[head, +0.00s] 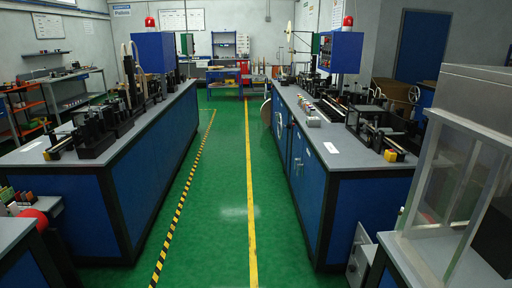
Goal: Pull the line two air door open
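No gripper of mine shows in the head view. A long blue machine cabinet (368,205) with a grey top runs along the right of the aisle. Its aisle side has blue door panels (297,158) with small pale fittings; these look shut. A second long blue cabinet (150,180) stands on the left; its aisle side shows no clear door. I cannot read any label that tells which line is two or which panel is the air door.
A green aisle floor (225,210) with a yellow line and a striped line is clear between the cabinets. A grey bench with a clear-sided enclosure (455,185) stands at the near right. A desk with a red dome (32,216) is at the near left.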

